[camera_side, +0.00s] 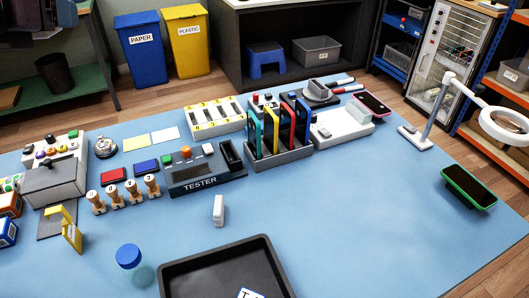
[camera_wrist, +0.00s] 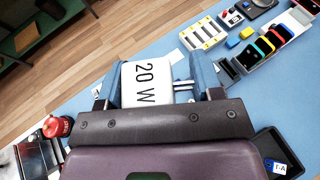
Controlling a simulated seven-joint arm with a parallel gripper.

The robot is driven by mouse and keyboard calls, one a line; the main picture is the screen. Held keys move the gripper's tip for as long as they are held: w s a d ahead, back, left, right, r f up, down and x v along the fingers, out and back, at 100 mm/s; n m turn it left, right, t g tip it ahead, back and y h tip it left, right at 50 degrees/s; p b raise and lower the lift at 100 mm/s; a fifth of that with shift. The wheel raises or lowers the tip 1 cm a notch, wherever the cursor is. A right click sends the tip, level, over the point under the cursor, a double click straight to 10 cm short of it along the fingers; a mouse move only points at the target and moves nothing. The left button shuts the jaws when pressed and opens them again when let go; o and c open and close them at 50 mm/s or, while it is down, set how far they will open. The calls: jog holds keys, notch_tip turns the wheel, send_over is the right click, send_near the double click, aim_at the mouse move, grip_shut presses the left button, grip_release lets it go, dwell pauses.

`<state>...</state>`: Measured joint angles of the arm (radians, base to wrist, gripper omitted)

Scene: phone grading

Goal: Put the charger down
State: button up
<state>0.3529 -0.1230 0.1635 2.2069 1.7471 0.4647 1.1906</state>
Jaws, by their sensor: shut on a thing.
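In the wrist view my gripper (camera_wrist: 156,84) has its two blue-grey fingers on either side of the charger (camera_wrist: 148,84), a white block marked "20 W". It is shut on the charger. In the side view no part of my gripper can be made out. A small white block (camera_side: 218,210) stands upright there on the blue mat (camera_side: 330,215), in front of the tester. It looks like a charger, but I cannot tell whether it is the same one. The charger's underside and any gap to the mat are hidden in the wrist view.
A black tray (camera_side: 172,275) with a label lies at the front. The tester (camera_side: 205,178) and a rack of coloured phones (camera_side: 278,150) stand behind. A blue-capped jar (camera_side: 129,257) and wooden stamps (camera_side: 115,200) are at left. The mat right of the tray is clear.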

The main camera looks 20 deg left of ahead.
jog(key=shift+r, duration=0.5)
jog(key=shift+w+d+r+h, duration=0.15)
jog(key=shift+d+r+h, duration=0.2)
jog(key=shift+r, duration=0.3)
jog(key=s+d+m+g+h, duration=0.35)
jog(key=d+m+h, duration=0.45)
jog(key=d, duration=0.6)
jog(key=s+d+m+g+h, duration=0.2)
jog(key=d+m+g+h, duration=0.2)
jog(key=d+m+h, duration=0.75)
jog(key=d+f+n+y, duration=0.3)
jog(key=f+y, duration=0.1)
jog(key=f, duration=2.2)
jog(key=shift+g, duration=0.25)
jog(key=w+d+f, duration=0.6)
jog(key=w, duration=0.1)
jog(key=w+d+f, duration=0.3)
jog(key=shift+w+f, duration=0.25)
jog(key=shift+f, duration=0.15)
jog(key=shift+w+f, duration=0.15)
jog(key=shift+f, duration=0.1)
notch_tip(320, 180, down, 2)
jog(key=shift+d+f, duration=0.1)
jog(key=shift+f, duration=0.05)
jog(key=shift+f+m, duration=0.25)
jog(key=shift+f, duration=0.1)
